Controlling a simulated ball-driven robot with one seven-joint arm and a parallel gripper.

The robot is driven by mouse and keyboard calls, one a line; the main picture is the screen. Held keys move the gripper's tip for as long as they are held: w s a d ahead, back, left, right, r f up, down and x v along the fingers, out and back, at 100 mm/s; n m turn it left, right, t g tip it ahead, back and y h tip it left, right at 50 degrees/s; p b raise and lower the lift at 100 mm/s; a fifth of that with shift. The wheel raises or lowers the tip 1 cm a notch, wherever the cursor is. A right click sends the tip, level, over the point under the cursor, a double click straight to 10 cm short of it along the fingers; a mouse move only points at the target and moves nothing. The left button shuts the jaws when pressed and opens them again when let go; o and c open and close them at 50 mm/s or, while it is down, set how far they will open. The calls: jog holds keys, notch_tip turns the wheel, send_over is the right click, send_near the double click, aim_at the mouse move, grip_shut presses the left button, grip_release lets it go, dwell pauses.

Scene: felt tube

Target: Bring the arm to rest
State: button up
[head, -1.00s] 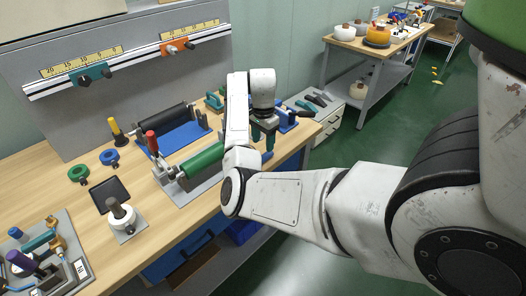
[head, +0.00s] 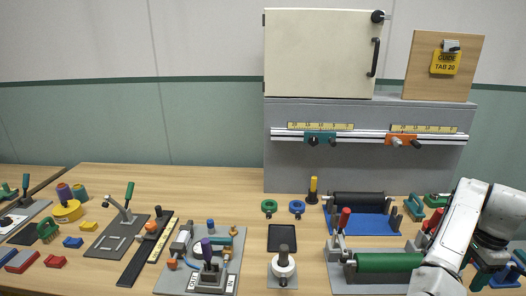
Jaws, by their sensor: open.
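My gripper (head: 486,277) is at the lower right of the head view, below the white wrist of my arm (head: 458,232). It is open, and I see nothing held in it. It is over the right part of the wooden bench (head: 210,182), to the right of the green roller (head: 388,262). Its fingertips are small and partly lost among the fixtures there, so its height above the bench is unclear.
A blue-based fixture with a black roller (head: 358,200) stands behind the green roller. A clamp plate (head: 240,240), a dark tray (head: 282,238) and a white spool (head: 283,265) stand left of it. A grey panel with a rail (head: 360,136) rises behind. The bench's back left is clear.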

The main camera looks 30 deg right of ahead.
jog(key=a+f+n, duration=0.2)
jog(key=a+f+n+h, duration=0.1)
jog(key=a+f+n, duration=0.1)
jog(key=a, duration=0.1)
jog(key=a+f+n, duration=0.1)
jog(key=a+f, duration=0.1)
jog(key=shift+w+a+n+g+h, duration=0.3)
jog(key=shift+n+g+h, duration=0.1)
jog(key=s+a+f+n, duration=0.2)
jog(key=a+n, duration=0.4)
jog(key=a, duration=0.4)
jog(key=s+a+f+n+t+y, duration=0.1)
jog(key=s+a+f+n, duration=0.2)
jog(key=a+n, duration=0.3)
jog(key=s+a+f+n, duration=0.2)
jog(key=a+n, duration=0.4)
jog(key=a, duration=1)
jog(key=shift+s+a+f+t+y, duration=0.2)
jog(key=shift+f+t+y, duration=0.1)
jog(key=shift+f+t, duration=0.15)
